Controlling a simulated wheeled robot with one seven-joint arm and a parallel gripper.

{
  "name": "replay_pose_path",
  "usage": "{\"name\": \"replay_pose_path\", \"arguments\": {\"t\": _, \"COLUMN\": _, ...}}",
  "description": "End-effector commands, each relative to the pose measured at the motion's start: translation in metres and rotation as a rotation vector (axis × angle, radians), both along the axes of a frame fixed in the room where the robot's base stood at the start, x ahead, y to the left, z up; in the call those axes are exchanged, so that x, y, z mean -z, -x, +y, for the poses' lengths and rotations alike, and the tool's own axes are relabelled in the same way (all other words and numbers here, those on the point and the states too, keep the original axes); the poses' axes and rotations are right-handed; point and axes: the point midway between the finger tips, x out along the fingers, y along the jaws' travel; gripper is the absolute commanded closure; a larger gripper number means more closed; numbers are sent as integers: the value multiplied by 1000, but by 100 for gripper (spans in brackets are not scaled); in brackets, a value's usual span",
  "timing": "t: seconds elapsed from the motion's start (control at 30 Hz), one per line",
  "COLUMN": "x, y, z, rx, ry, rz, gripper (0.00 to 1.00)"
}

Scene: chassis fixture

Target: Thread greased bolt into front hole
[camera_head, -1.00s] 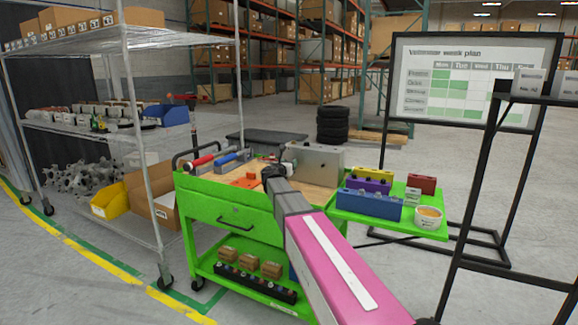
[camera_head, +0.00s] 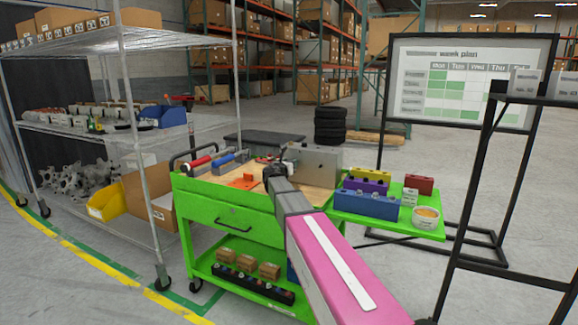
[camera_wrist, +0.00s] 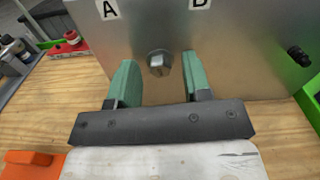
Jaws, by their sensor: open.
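The grey metal chassis (camera_head: 318,158) stands on the wooden top of the green cart, and its front face (camera_wrist: 235,60) fills the upper wrist view. Labels A and B mark that face. A silver hex-headed bolt (camera_wrist: 159,62) sits at the face, below and between the labels, head towards me; its shank and any hole behind it are hidden. My gripper (camera_wrist: 158,75) is open, its two green fingers on either side of the bolt head with gaps. In the head view my gripper (camera_head: 274,172) is small and dark, in front of the chassis; whether grease is on the bolt cannot be told.
A dark bolt-like part (camera_wrist: 299,55) protrudes at the chassis's right. An orange object (camera_head: 243,181) lies on the cart top, left of my gripper. Blue (camera_head: 368,204), purple, yellow and red blocks and a white bowl (camera_head: 425,217) stand on the green side shelf.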

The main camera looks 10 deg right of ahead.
Motion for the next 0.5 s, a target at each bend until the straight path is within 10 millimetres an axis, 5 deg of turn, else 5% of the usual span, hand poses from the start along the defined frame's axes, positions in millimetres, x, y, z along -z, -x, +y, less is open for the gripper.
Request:
{"name": "replay_pose_path", "arguments": {"t": 0.1, "x": 0, "y": 0, "z": 0, "rx": 0, "ry": 0, "rz": 0, "gripper": 55}}
{"name": "replay_pose_path", "arguments": {"t": 0.23, "x": 0, "y": 0, "z": 0, "rx": 0, "ry": 0, "rz": 0, "gripper": 98}}
{"name": "replay_pose_path", "arguments": {"t": 0.5, "x": 0, "y": 0, "z": 0, "rx": 0, "ry": -57, "rz": -41, "gripper": 100}}
